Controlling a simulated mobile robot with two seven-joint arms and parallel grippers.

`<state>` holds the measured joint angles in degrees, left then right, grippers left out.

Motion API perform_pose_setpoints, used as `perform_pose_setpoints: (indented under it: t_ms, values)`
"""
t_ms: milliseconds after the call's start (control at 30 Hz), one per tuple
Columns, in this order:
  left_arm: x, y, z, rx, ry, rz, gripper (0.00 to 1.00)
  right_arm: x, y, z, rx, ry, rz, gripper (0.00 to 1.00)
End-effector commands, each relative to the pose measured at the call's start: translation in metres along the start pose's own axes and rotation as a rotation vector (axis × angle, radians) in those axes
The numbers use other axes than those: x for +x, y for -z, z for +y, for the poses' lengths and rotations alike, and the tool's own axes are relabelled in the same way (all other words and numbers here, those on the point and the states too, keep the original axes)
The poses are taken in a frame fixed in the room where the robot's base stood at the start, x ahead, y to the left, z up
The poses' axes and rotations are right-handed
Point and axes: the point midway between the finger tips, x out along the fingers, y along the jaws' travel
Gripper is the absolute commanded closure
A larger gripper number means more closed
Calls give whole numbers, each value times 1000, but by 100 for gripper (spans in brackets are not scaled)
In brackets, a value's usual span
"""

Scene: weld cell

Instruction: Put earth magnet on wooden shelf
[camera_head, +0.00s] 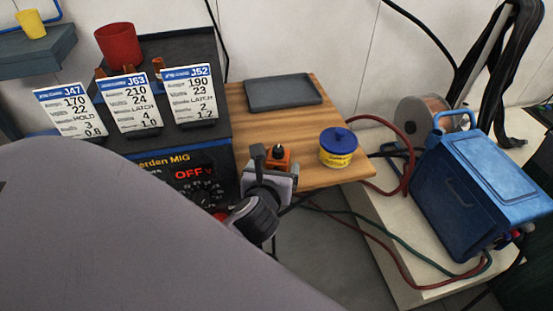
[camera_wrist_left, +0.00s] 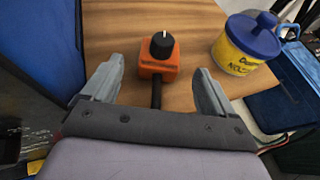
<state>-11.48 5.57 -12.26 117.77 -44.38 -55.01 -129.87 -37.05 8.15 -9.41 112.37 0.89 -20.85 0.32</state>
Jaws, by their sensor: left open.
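The earth magnet, an orange block with a black knob (camera_head: 279,155), appears to stand upright on the wooden shelf (camera_head: 245,112), near its front edge. It also shows in the left wrist view (camera_wrist_left: 157,66), with a dark stem or cable running from it toward my gripper. My left gripper (camera_wrist_left: 158,76) is open, its two grey fingers to either side of the magnet with gaps between. In the head view my left gripper (camera_head: 273,172) partly hides the magnet's lower part. My right gripper is not in view.
A yellow tub with a blue lid (camera_head: 337,148) stands right of the magnet on the shelf. A dark tray (camera_head: 284,93) lies at the back. The welder (camera_head: 190,190) with cards is at left; a blue case (camera_head: 475,190) and hoses are at right. Bare wood remains between tray and magnet.

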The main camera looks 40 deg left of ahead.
Motion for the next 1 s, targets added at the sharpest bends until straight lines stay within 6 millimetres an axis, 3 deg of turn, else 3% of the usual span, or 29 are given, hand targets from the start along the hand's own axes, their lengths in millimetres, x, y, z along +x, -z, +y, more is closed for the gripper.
perform_pose_setpoints:
  t_ms: [100, 300, 567, 767, 1000]
  values:
    - [-28, 0, 0, -1, 1, 2, 13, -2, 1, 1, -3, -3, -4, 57]
    - [-61, 0, 0, -1, 1, 2, 13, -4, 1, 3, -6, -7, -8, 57]
    - [-74, 8, -2, -69, 20, 21, 13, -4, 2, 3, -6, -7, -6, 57]
    - [-70, 48, -14, -451, 104, 143, 13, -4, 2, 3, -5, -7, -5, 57]
    - [-73, 104, -26, -1092, 130, 373, 13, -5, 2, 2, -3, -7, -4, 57]
